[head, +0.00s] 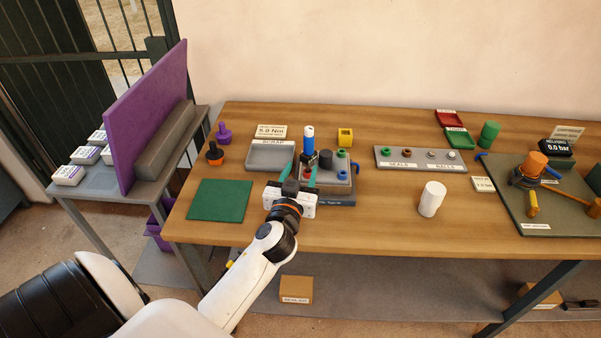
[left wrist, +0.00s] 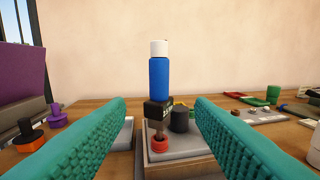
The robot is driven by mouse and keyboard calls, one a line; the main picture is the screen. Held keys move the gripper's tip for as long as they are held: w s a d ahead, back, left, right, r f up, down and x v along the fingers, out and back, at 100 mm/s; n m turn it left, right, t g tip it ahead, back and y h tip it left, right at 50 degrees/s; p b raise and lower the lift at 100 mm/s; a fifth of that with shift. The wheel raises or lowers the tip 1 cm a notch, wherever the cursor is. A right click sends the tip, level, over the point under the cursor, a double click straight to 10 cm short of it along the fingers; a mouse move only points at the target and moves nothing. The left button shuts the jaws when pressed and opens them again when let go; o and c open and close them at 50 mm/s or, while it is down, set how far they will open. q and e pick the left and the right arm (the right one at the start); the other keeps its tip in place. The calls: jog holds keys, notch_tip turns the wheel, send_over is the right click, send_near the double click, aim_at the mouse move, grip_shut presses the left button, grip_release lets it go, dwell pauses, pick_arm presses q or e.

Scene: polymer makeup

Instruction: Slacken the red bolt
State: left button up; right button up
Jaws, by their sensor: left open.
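A blue tool with a white cap (head: 308,141) stands upright over a grey block on the bench. In the left wrist view its blue body (left wrist: 159,80) sits above a black labelled collar (left wrist: 158,107). A short shank leads down from the collar into or onto a red ringed piece (left wrist: 159,144), likely the red bolt. My left gripper (head: 308,176) is open, its two teal fingers spread to the left and right of the tool and not touching it. The tool lies ahead between the fingers in the left wrist view. My right gripper is not in view.
A white cylinder (head: 431,199) stands right. The front middle bench is clear.

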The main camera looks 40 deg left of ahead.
aim_at(309, 144)
pick_arm(q)
jog(key=p+x, duration=0.2)
jog(key=x, duration=1)
jog(key=shift+a, duration=0.1)
grip_shut()
jog(key=shift+s+a+n+g+y+b, duration=0.1)
jog(key=shift+n+g+y+b, duration=0.5)
jog(key=shift+n+y+b, duration=0.5)
